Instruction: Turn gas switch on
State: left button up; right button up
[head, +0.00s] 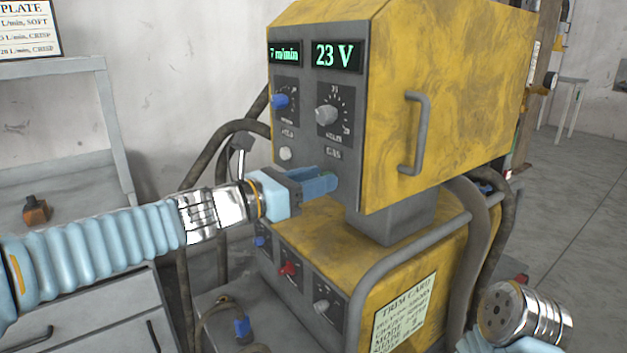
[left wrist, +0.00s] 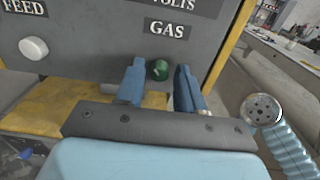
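The welder's grey front panel (head: 348,120) carries a GAS label (left wrist: 170,28), which also shows in the head view (head: 333,154). Below the label in the left wrist view is a small green gas switch (left wrist: 160,69). My left gripper (left wrist: 159,82) is open, with one blue finger on each side of the switch. I cannot tell whether either finger touches it. In the head view my left gripper (head: 322,182) is at the panel's lower part and hides the switch. My right arm shows at the lower right, but its gripper is out of view.
A white FEED button (left wrist: 33,48) sits left of the switch. A blue knob (head: 280,101) and a grey knob (head: 327,114) are above, under lit displays. Below stands a yellow cart (head: 400,262) with a grey rail and more knobs. Hoses hang behind the welder.

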pick_arm(q)
grip_shut()
jog(key=shift+s+f+m+b, duration=0.1)
jog(key=shift+m+b, duration=3.45)
jog(key=shift+m, duration=0.9)
jog(key=shift+f+m+b, duration=0.1)
jog(key=shift+m+b, duration=3.4)
jog(key=shift+m, duration=0.95)
jog(key=shift+d, duration=0.1)
